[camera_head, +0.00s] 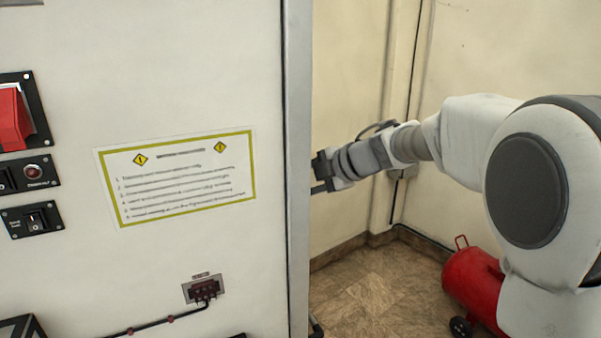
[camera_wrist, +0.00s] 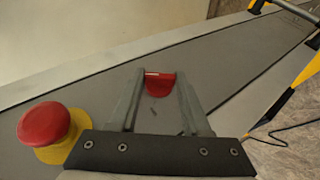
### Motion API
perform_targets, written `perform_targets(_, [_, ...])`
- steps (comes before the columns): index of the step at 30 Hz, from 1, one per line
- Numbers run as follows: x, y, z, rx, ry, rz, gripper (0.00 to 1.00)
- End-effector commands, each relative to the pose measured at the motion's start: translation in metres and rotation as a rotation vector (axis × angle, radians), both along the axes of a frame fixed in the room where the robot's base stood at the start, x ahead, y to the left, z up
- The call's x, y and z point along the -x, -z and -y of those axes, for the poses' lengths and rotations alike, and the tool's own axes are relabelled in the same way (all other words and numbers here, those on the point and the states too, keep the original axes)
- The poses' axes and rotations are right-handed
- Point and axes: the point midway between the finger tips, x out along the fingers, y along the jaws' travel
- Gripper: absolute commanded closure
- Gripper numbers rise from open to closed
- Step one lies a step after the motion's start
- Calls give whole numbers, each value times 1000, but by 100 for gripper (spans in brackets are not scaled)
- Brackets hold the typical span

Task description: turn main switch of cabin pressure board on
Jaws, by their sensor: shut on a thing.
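In the wrist view, a small red switch handle (camera_wrist: 160,84) stands out from a grey panel (camera_wrist: 230,65); it appears to be the main switch. My gripper (camera_wrist: 161,78) has one finger on each side of the handle and is shut on it. The handle's exact turn position cannot be read. In the head view, my gripper (camera_head: 322,184) reaches past the right edge of a white cabinet (camera_head: 230,60). Its fingertips and the switch are hidden there behind that edge.
A red mushroom button (camera_wrist: 44,124) on a yellow base sits left of my fingers. Yellow and black bars (camera_wrist: 305,70) stand to the right. The white cabinet carries a big red switch (camera_head: 14,118) and a notice (camera_head: 180,178). A red tank (camera_head: 472,285) stands on the floor.

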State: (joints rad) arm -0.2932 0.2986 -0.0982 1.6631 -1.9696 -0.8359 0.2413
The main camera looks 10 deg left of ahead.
Motion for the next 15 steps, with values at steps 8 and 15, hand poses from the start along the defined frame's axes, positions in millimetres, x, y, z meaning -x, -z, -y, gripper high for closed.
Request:
perform_targets(8, [-1,-2,-2,76,-2,-98,100])
perform_targets(15, [-1,-1,-2,102,-2,-136,100])
